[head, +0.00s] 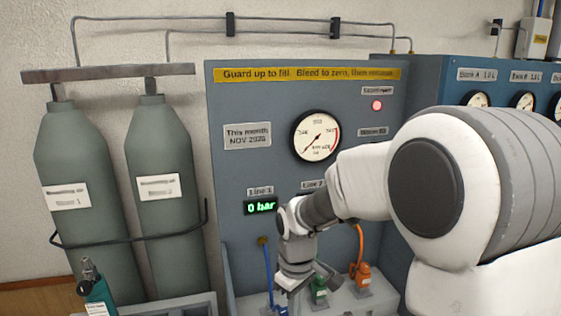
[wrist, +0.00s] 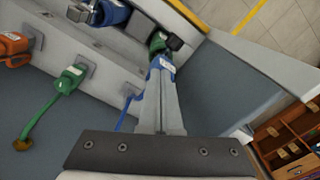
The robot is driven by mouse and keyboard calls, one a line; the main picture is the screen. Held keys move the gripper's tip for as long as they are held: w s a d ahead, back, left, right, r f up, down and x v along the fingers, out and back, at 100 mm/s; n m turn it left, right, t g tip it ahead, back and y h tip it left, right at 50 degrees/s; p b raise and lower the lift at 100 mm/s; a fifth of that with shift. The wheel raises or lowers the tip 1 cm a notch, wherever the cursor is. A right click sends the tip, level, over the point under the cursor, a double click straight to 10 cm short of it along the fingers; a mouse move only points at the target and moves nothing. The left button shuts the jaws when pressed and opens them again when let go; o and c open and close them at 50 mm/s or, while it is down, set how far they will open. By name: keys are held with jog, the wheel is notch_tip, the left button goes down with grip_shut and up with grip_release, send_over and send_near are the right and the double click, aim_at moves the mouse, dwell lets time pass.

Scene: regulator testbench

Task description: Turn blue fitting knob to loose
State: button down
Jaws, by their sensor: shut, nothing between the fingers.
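The blue fitting (wrist: 166,62) shows at the tips of my gripper in the wrist view, partly hidden by the fingers. Its blue hose (wrist: 128,112) runs down beside it. In the head view the blue hose (head: 268,268) reaches the bench, and only a bit of the blue fitting (head: 281,310) shows at the bottom edge. My gripper (head: 292,291) is shut and empty, pointing down just above the blue fitting; in the wrist view its fingers (wrist: 162,80) are together. I cannot tell whether they touch the fitting, or how its knob is turned.
A green fitting (head: 319,288) and an orange fitting (head: 362,274) stand to the right on the bench. The panel display (head: 261,206) reads 0 bar. A teal cylinder (head: 97,296) stands at lower left. A blue labelled object (wrist: 110,12) lies at the wrist view's top.

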jog(key=shift+w+d, duration=0.1)
jog(key=shift+w, duration=0.15)
jog(key=shift+d, duration=0.1)
dwell(0.3)
notch_tip(320, 180, up, 6)
jog(key=p, duration=0.5)
jog(key=shift+s+d, duration=0.15)
jog(key=shift+d, duration=0.15)
